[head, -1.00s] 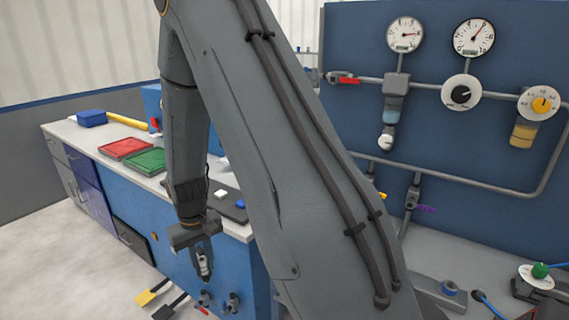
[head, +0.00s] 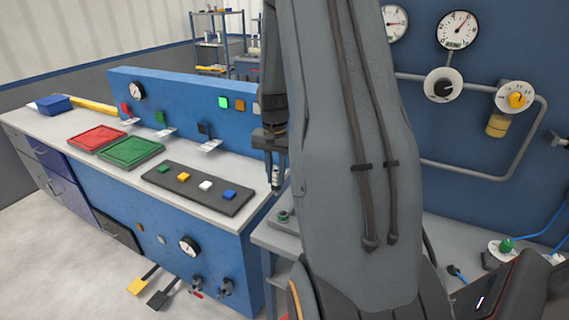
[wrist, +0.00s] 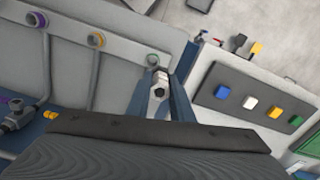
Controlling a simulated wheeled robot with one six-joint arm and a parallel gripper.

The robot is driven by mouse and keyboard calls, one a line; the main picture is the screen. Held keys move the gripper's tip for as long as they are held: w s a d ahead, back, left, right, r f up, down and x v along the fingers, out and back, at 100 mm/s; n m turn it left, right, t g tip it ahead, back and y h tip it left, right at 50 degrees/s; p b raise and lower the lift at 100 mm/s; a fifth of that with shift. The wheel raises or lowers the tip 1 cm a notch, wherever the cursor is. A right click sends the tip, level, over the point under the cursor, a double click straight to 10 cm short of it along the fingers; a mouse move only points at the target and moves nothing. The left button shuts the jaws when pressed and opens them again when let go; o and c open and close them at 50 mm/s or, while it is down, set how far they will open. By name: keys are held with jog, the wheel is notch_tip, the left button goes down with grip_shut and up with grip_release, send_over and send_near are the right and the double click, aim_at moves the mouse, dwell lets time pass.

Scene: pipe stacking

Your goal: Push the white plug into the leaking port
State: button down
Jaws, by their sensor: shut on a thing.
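In the wrist view my gripper (wrist: 157,91) is shut on the white plug (wrist: 161,78), which has a dark hexagonal spot on its near side. In the head view my gripper (head: 275,180) hangs above the gap beside the blue counter, with a small white part between the fingers. The wrist view shows a pale grey surface with a purple-ringed port (wrist: 37,19), an orange-ringed port (wrist: 96,40) and a further ring (wrist: 152,60) just beyond the gripper. The plug is apart from the ringed ports. I cannot tell which port leaks.
The counter's dark button board (head: 165,180) lies left of my gripper, with green, yellow, white and blue blocks. Red (head: 97,138) and green (head: 130,152) trays sit farther left. A blue wall with gauges (head: 456,30) and pipes stands at right. My arm hides the middle.

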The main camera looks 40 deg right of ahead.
notch_tip(320, 180, down, 8)
jog(key=s+d+m+b, duration=0.1)
jog(key=d+b, duration=0.1)
jog(key=b, duration=0.4)
dwell(0.4)
jog(key=shift+f+b, duration=0.8)
jog(key=shift+f, duration=0.85)
dwell(0.9)
jog(key=c, duration=1.5)
grip_release()
jog(key=shift+r+b, duration=0.95)
jog(key=shift+r, duration=3)
